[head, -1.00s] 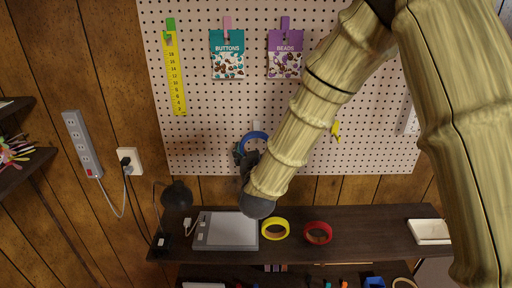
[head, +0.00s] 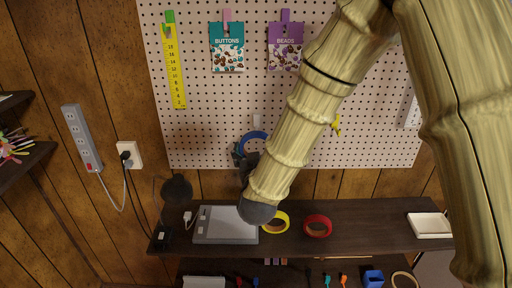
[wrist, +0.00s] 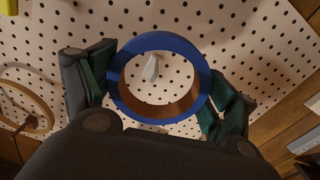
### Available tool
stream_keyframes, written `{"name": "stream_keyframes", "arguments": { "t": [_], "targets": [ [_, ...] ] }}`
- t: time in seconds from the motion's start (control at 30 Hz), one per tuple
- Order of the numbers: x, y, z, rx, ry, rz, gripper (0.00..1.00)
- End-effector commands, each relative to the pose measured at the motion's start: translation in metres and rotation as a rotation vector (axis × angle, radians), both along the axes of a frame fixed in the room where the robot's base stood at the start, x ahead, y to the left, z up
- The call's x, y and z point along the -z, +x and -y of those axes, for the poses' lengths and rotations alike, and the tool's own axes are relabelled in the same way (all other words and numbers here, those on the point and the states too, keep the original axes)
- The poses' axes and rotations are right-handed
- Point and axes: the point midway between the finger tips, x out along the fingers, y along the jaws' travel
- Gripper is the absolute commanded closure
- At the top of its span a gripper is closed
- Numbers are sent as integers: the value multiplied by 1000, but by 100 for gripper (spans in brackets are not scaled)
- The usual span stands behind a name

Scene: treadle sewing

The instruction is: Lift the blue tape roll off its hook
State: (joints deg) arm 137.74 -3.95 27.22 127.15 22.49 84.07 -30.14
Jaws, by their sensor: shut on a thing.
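The blue tape roll (wrist: 196,66) is a blue ring with a brown inner face. In the wrist view it sits between the fingers of my gripper (wrist: 160,88), with dark green pads on its left and right sides. My gripper is shut on it. The white hook (wrist: 151,68) on the pegboard shows through the roll's hole. In the head view the roll (head: 252,134) is in front of the lower pegboard, just below the hook's visible part (head: 256,120). My forearm hides its right side. I cannot tell whether the hook touches the roll.
The pegboard (head: 210,130) also holds a yellow ruler (head: 174,70), a buttons packet (head: 227,47) and a beads packet (head: 285,46).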

Motion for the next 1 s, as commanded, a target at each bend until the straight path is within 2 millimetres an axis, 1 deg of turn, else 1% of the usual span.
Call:
{"name": "stream_keyframes", "arguments": {
  "t": [0.6, 1.0],
  "targets": [
    [-1, -22, -1, -1, 0, 2, 38],
    [1, -23, 0, 0, 0, 1, 38]
  ]
}}
